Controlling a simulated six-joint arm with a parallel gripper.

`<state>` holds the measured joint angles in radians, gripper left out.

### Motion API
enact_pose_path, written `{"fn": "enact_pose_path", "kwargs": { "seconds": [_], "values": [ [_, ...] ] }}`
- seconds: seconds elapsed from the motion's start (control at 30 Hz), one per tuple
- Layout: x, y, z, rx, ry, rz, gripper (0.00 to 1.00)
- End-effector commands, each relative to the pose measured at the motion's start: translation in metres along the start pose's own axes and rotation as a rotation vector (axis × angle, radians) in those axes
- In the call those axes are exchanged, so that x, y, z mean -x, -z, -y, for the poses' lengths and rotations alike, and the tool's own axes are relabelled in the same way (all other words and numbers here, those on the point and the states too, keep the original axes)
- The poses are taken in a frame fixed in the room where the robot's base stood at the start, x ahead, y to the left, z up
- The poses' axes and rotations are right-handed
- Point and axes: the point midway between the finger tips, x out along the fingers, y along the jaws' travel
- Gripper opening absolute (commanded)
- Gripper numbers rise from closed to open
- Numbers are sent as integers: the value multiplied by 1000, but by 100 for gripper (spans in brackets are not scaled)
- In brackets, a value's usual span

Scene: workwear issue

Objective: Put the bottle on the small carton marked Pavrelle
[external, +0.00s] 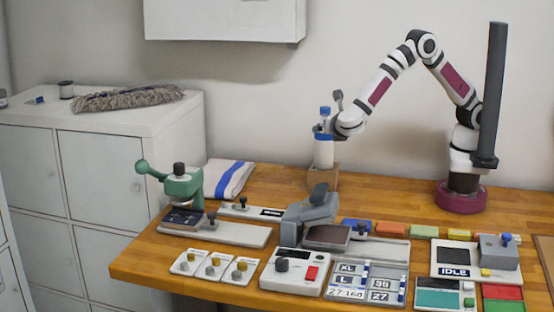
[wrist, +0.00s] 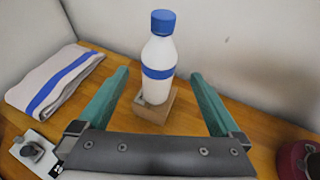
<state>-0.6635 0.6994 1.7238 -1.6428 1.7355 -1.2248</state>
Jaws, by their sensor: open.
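The white bottle (wrist: 160,62) with a blue cap and blue band stands upright on a small brown carton (wrist: 154,111) in the wrist view. The external view also shows the bottle (external: 324,152) on the carton (external: 326,180), towards the back of the table. No marking on the carton is readable. My gripper (wrist: 160,75) is open, its two green fingers spread to either side of the bottle with gaps on both sides. In the external view my gripper (external: 333,128) is at the upper part of the bottle and partly overlaps it.
A folded white cloth with a blue stripe (external: 230,178) lies left of the carton. A green press (external: 182,184), a grey device (external: 310,215) and several panels crowd the front of the wooden table (external: 390,195). The table between the carton and my base is clear.

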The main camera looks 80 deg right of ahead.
Motion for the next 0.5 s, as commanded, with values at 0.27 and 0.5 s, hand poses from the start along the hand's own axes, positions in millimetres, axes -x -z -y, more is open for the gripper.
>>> {"fn": "enact_pose_path", "kwargs": {
  "seconds": [0.27, 0.5],
  "values": [
    [-14, -44, 175, -894, 607, -384, 100],
    [63, -4, 273, -1861, 1386, -593, 100]
  ]
}}
